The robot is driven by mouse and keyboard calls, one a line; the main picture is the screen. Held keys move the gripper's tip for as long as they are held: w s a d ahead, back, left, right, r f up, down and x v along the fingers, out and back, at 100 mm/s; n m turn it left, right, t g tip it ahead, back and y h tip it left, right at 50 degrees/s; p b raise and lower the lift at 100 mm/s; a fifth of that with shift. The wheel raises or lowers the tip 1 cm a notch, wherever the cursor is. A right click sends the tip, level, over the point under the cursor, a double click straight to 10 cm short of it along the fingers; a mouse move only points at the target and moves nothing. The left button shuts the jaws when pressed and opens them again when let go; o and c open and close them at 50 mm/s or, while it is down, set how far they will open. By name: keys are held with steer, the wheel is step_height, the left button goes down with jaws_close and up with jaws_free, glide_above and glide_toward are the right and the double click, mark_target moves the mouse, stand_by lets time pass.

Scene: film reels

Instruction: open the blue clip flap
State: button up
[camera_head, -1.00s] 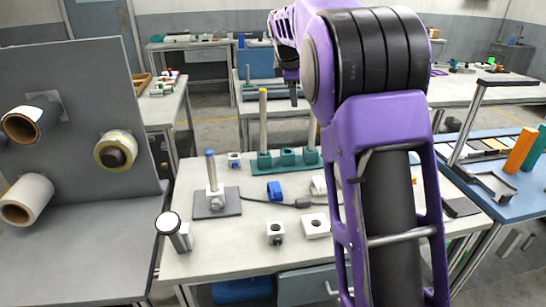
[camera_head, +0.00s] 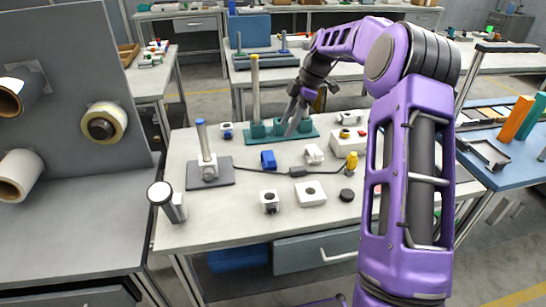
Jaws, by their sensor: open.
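A small blue piece (camera_head: 268,160), which looks like the blue clip, sits on the middle of the white table. It is too small to tell whether its flap is up or down. A white block with a blue part (camera_head: 227,131) stands behind and left of it. My gripper (camera_head: 291,128) hangs from the purple arm with its fingers pointing down over the green rack. It is behind and right of the blue piece, apart from it, and open with nothing seen between its fingers.
The green rack (camera_head: 262,143) carries a tall tan post (camera_head: 255,90). A blue-topped post (camera_head: 205,142) stands on a grey plate at left. A dark cable (camera_head: 320,170) runs right to a yellow piece (camera_head: 351,162).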

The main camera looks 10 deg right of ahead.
mark_target(271, 158)
steer(key=b+x, duration=0.1)
steer(key=x, duration=1)
steer(key=shift+f, duration=0.25)
jaws_close()
stand_by(0.8)
